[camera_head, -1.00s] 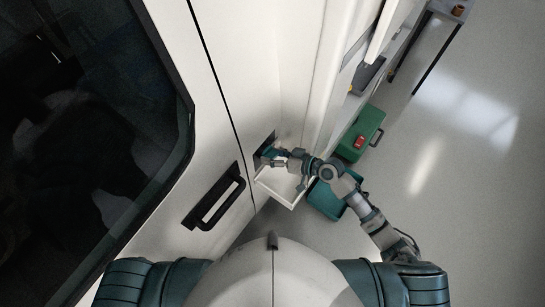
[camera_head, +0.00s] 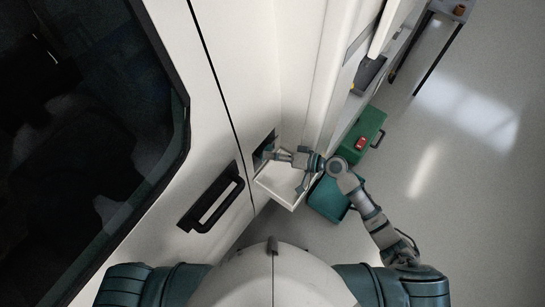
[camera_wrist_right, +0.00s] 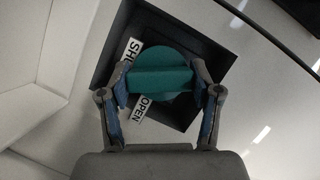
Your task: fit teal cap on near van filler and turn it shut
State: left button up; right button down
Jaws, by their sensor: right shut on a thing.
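The teal cap (camera_wrist_right: 160,72) is round with a raised grip bar and shows in the right wrist view, over the dark square filler recess (camera_wrist_right: 192,35) in the van's side. Labels reading "SHU..." (camera_wrist_right: 130,58) and "OPEN" (camera_wrist_right: 141,109) show beside it. My right gripper (camera_wrist_right: 163,82) is shut on the cap's bar, one finger at each end. In the head view the right gripper (camera_head: 272,154) reaches into the filler recess (camera_head: 263,146). The filler neck is hidden behind the cap, so I cannot tell how the cap sits on it. My left gripper is not in view.
The white open flap (camera_head: 279,191) hangs below the recess. The van door with its black handle (camera_head: 212,203) is to the left. A green case (camera_head: 361,133) and a teal bin (camera_head: 328,198) stand at right.

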jog(key=shift+m+y+b, duration=0.3)
jog(key=shift+m, duration=0.5)
jog(key=shift+c, duration=0.7)
grip_release()
jog(key=v, duration=1.2)
jog(key=shift+w+d+f, duration=0.2)
jog(key=shift+f, duration=0.05)
